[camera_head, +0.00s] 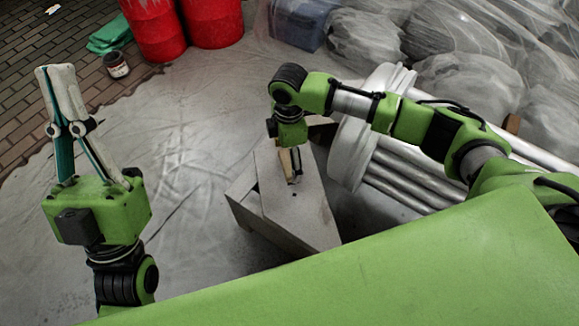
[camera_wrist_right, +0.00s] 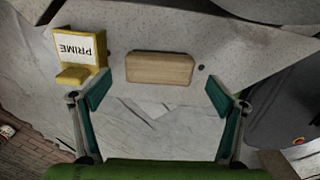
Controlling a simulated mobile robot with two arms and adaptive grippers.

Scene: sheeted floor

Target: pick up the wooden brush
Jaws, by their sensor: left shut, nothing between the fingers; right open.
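The wooden brush, a plain light-brown block (camera_wrist_right: 160,68), lies in the upper middle of the right wrist view on a pale grey surface. My right gripper (camera_wrist_right: 160,93) is open and empty, its two teal-padded fingers either side of the block's near edge and apart from it. In the head view my right gripper (camera_head: 292,166) points down over a grey box-like stand (camera_head: 305,215); the arm largely covers what is beneath, and I cannot clearly make out the brush there. My left gripper (camera_head: 62,105) is at the far left, pointing up, shut and empty.
White pipes (camera_head: 410,175) lie right of the stand, with plastic-wrapped bundles (camera_head: 455,85) behind. Red barrels (camera_head: 214,22) and a small jar (camera_head: 116,65) stand at the back. The sheeted floor (camera_head: 190,130) is clear at left-centre.

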